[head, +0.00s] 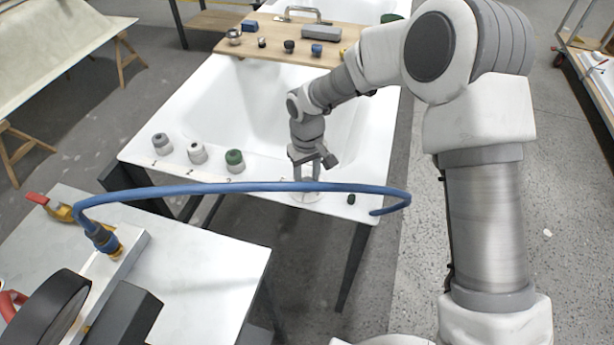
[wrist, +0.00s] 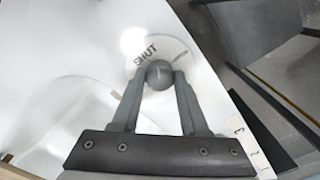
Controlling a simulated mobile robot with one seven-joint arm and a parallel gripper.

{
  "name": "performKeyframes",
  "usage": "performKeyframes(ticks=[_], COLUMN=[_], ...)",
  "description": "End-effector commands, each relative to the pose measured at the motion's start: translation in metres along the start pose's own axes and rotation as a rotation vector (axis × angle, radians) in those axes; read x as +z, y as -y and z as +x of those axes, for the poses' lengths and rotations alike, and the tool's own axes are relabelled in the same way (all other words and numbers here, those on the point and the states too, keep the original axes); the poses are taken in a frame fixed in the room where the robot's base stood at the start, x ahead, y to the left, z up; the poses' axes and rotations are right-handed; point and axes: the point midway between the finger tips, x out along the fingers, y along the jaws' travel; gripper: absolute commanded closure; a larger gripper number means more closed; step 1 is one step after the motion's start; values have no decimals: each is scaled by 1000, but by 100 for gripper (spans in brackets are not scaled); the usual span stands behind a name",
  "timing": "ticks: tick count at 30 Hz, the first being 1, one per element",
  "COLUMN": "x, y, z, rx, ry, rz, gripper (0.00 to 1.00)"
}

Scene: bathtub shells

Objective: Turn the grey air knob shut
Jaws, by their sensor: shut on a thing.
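The grey air knob (wrist: 158,74) is a small round knob with a pale line on its top. It sits on a round white dial plate (wrist: 170,46) marked SHUT, with a short grey mark on the plate's right side. My gripper (wrist: 158,84) has one finger on each side of the knob and is shut on it. In the head view my gripper (head: 306,186) points down at the front rim of the white bathtub shell (head: 205,110). There the knob is largely hidden by the fingers and the blue hose.
A blue hose (head: 250,188) arches across in front of my gripper. A wooden board (head: 275,45) with several parts lies across the tub's far end.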

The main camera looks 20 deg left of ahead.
Motion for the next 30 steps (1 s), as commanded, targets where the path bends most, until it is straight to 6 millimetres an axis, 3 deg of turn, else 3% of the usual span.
performKeyframes(ticks=[15, 30], x=[-1, -1], y=[-1, -1], z=[-2, -1], rx=[1, 1], ry=[-3, -3], rz=[-425, -577], gripper=[100, 100])
